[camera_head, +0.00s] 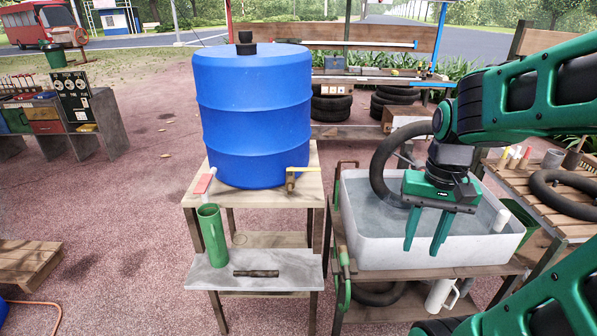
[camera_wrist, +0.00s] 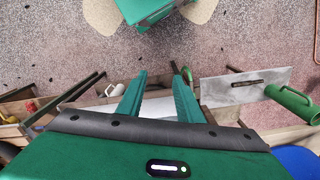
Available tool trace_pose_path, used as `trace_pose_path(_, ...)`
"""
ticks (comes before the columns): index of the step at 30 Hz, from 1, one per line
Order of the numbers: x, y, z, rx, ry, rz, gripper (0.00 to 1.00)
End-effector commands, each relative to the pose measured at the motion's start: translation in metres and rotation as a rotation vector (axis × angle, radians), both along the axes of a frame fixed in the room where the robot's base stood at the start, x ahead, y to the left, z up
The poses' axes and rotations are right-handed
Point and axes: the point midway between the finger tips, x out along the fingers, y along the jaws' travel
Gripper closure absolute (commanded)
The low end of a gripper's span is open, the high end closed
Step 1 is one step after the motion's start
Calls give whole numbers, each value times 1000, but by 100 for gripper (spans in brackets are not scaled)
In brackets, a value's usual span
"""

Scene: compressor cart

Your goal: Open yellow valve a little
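The yellow valve (camera_head: 291,178) is a small tap low on the right front of the blue barrel (camera_head: 254,115). Its handle lies about level, with a short spout below it. My gripper (camera_head: 422,250) is to the right of the valve and apart from it, over the front of the white basin, fingers pointing down. It is open and empty; both fingers also show apart in the wrist view (camera_wrist: 159,76). The valve is not visible in the wrist view, where only a piece of the barrel (camera_wrist: 300,160) shows.
A second tap with a red handle (camera_head: 203,183) is at the barrel's left, above a green jug (camera_head: 213,234) on a grey shelf (camera_head: 210,273). A dark rod (camera_head: 256,273) lies there. The water-filled white basin (camera_head: 375,258) stands on a wooden table, with a dark hose (camera_head: 381,165) in it.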

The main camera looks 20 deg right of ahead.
Motion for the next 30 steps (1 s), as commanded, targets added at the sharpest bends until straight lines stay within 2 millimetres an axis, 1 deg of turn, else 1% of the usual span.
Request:
trace_pose_path(1,15,0,-4,10,13,-28,67)
trace_pose_path(3,36,2,-9,27,20,-65,67)
trace_pose_path(8,83,10,-27,87,39,-149,67)
trace_pose_path(15,148,28,-60,229,73,-284,67)
trace_pose_path(21,196,46,-86,389,112,-410,67)
trace_pose_path(24,219,56,-96,481,134,-477,67)
trace_pose_path(30,261,72,-107,690,190,-615,67)
